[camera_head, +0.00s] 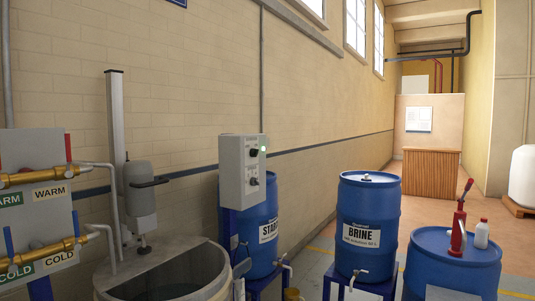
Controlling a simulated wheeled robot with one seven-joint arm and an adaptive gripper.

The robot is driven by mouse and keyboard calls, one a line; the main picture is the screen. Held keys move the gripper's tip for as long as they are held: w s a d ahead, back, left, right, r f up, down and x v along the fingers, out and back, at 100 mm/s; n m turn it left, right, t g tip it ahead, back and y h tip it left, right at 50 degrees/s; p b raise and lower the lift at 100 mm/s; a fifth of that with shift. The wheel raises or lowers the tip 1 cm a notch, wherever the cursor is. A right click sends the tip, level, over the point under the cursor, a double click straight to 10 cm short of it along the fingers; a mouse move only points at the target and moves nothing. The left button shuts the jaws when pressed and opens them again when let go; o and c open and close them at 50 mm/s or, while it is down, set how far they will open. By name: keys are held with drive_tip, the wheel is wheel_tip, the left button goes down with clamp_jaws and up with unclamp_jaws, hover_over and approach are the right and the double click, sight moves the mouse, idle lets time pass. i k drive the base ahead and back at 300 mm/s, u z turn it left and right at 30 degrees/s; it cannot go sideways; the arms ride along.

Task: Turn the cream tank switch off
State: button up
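A light grey control box (233,190) stands on a blue post in front of a blue drum, near the middle of the camera_head view. Its front carries a dark round switch (253,153) with a small green light (263,149) beside it. A second switch (253,181) sits lower on the same face. No label on the box is readable, so I cannot tell which switch is for the cream tank or how either is set. A round grey tank (222,283) with dark contents stands below left of the box. My gripper is not in view.
A mixer (140,197) stands on a post over the tank. Brass pipes (30,177) with WARM and COLD labels are at left. Blue drums, one marked BRINE (366,210), stand at right; the nearest carries a red hand pump (459,222) and white bottle (481,235). Floor behind is open.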

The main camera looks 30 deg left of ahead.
sight(253, 152)
drive_tip(key=u, duration=0.7)
drive_tip(key=i, duration=1.05)
drive_tip(key=u, duration=0.95)
